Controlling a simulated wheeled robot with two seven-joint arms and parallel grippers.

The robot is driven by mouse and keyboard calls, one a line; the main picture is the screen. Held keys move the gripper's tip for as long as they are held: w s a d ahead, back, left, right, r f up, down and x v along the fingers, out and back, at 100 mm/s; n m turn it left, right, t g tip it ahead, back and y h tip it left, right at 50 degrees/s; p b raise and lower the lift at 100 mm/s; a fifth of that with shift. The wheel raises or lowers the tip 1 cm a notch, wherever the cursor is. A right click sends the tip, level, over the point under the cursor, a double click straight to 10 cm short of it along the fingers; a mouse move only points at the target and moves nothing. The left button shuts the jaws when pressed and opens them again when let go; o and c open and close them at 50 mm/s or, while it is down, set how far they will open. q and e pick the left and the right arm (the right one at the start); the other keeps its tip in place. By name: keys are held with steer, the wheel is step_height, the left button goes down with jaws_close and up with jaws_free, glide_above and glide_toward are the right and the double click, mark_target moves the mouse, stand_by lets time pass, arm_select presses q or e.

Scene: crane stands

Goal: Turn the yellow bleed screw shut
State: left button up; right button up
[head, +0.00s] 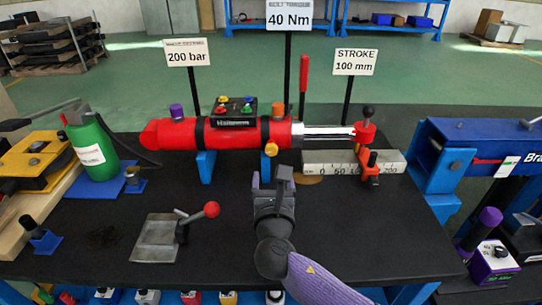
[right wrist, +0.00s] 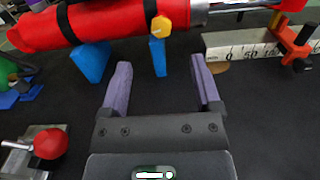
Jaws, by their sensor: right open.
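The yellow bleed screw (head: 271,149) sits on the front of the red hydraulic cylinder (head: 230,134), near its right end. In the right wrist view the yellow bleed screw (right wrist: 161,27) is above and beyond my fingertips, roughly centred. My right gripper (head: 272,180) is in front of the cylinder and below the screw, its purple fingers apart and empty. In the right wrist view my right gripper (right wrist: 162,75) is clearly open, with a gap between it and the screw. My left gripper is not seen.
A scale bar (head: 340,163) stands right of the screw, with an orange clamp (head: 367,166). Blue supports (head: 206,165) hold the cylinder. A red-knobbed lever (head: 211,209) on a metal plate lies at front left. A green bottle (head: 92,147) stands left. The black tabletop between is clear.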

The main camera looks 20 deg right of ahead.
mark_target(271, 151)
steer(key=b+x, duration=0.1)
steer(key=x, duration=0.2)
steer(key=f+b+x, duration=0.1)
steer(key=b+x, duration=0.1)
steer(key=x, duration=0.1)
steer(key=f+b+x, duration=0.1)
steer(key=b+x, duration=0.1)
steer(key=x, duration=0.1)
steer(key=shift+w+f, duration=0.2)
steer(key=shift+w, duration=0.25)
steer(key=shift+w+d+r, duration=0.1)
steer(key=shift+w, duration=0.2)
steer(key=shift+w+r, duration=0.15)
steer(key=shift+w, duration=0.05)
steer(key=c, duration=0.8)
steer(key=shift+c, duration=1.3)
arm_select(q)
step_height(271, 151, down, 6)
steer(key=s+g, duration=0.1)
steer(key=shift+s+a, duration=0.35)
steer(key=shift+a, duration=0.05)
arm_select(e)
jaws_close()
